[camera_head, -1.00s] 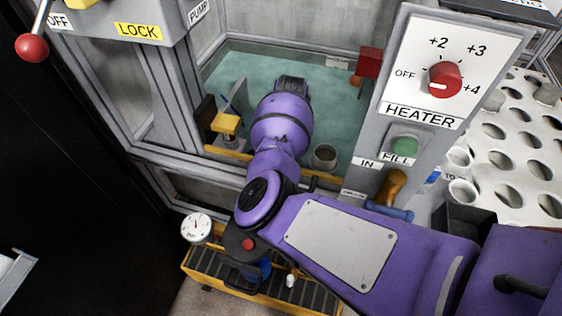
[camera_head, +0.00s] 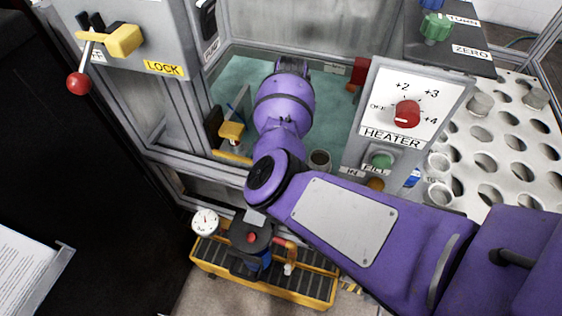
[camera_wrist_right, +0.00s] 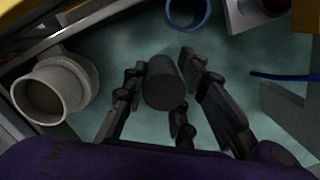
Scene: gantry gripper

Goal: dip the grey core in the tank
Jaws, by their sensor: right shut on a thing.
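The grey core (camera_wrist_right: 166,84) is a dark grey cylinder between the dark fingers of my right gripper (camera_wrist_right: 162,70) in the right wrist view. The fingers are shut on its sides. In the head view my purple right arm reaches over the tank (camera_head: 335,98), which shows a teal surface. The right gripper (camera_head: 293,66) is mostly hidden behind its own wrist there, and the core is hidden. The teal surface lies behind the core in the wrist view; I cannot tell whether the core touches it. My left gripper is not in view.
The heater panel (camera_head: 415,105) with a red knob stands right of the tank. A white perforated board (camera_head: 500,140) is further right. A lever with a red ball (camera_head: 79,84) is at left.

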